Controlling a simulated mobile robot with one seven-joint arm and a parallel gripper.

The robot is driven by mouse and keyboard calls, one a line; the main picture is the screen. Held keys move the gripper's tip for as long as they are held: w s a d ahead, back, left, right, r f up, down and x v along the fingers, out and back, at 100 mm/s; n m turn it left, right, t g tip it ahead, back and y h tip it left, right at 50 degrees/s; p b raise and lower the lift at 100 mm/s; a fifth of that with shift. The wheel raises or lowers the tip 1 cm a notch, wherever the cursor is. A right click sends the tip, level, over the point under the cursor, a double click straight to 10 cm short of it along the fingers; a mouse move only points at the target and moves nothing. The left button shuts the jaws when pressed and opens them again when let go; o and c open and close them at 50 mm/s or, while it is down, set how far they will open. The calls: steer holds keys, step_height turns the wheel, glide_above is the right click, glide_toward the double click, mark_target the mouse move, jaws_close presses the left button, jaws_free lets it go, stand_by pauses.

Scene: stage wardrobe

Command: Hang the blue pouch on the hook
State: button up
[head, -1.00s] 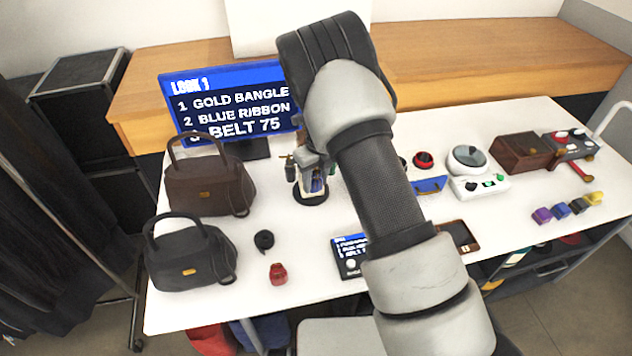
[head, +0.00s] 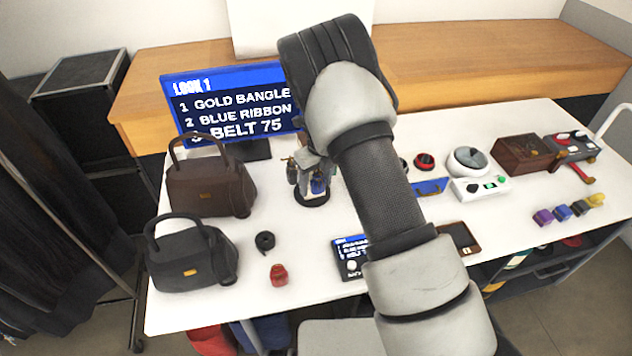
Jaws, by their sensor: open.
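A small stand with a round black base (head: 311,200) stands near the table's middle, in front of the screen. The blue pouch (head: 319,186) shows low at the stand's right side, above the base. It looks upright, but I cannot make out its loop or whether it sits on the hook. A small dark item (head: 292,173) hangs at the stand's left, under a brass-coloured tip. My gripper (head: 309,166) points down at the stand, just above and beside the pouch, with its jaws open. My arm hides the stand's upper right.
Two handbags, brown (head: 208,188) and black (head: 190,262), stand at left. A black coil (head: 265,241) and red item (head: 279,274) lie nearer the front. A screen (head: 230,108) stands behind. A small display (head: 350,262), white scale (head: 478,186) and brown box (head: 522,155) are rightward.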

steer(key=shift+w+r, duration=0.1)
steer(key=shift+r, duration=0.05)
steer(key=s+d+r+n+y+p, duration=0.1)
steer(key=s+d+r+n, duration=0.2)
steer(key=r, duration=1)
steer(key=s+d+r+n+p, duration=0.1)
steer(key=s+r+n, duration=0.25)
steer(key=r, duration=1.05)
steer(key=s+d+r+n+t, duration=0.1)
steer(key=s+d+r+n, duration=0.1)
steer(key=s+r+n, duration=0.2)
steer(key=s+d+r+n+t+h+p, duration=0.1)
steer(key=s+d+r+n+t, duration=0.1)
steer(key=s+n, duration=0.9)
steer(key=s+d+r+n+t+p, duration=0.1)
steer(key=s+d+r+n, duration=0.3)
steer(key=s, duration=0.7)
step_height(320, 180, up, 2)
steer(key=n, duration=0.4)
steer(key=shift+h, duration=0.4)
steer(key=shift+s, duration=0.1)
steer(key=shift+c, duration=0.3)
